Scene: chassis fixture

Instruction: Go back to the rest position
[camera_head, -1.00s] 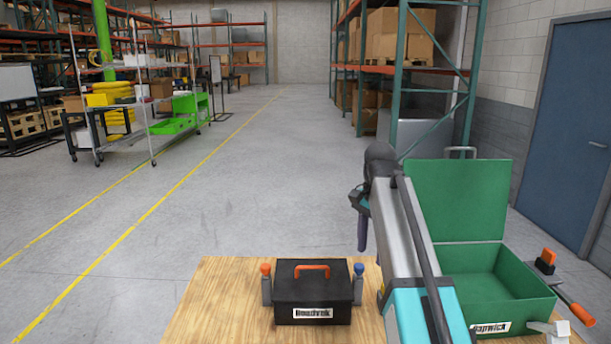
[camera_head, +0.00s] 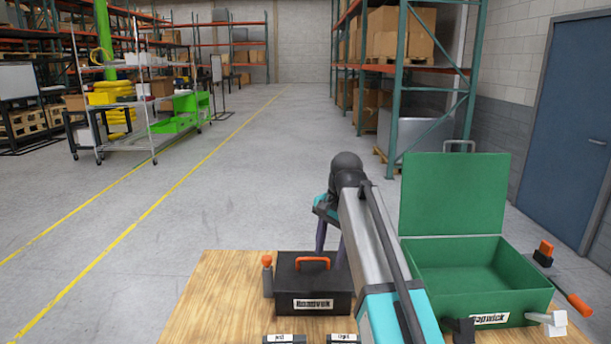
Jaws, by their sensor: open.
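My gripper (camera_head: 330,240) hangs from the end of my arm at the middle right of the picture. Its two dark fingers point down and stand apart, with nothing seen between them. In the picture they overlap the right rear part of a black toolbox (camera_head: 290,282) with an orange handle. I cannot tell how high above the box they are, or whether they touch it. My arm hides the area just right of the toolbox.
The wooden table (camera_head: 220,305) also bears an orange-topped post (camera_head: 267,275), two small labelled blocks (camera_head: 284,339) at the front, and an open green case (camera_head: 455,195) with its lid up at right. Table left is clear.

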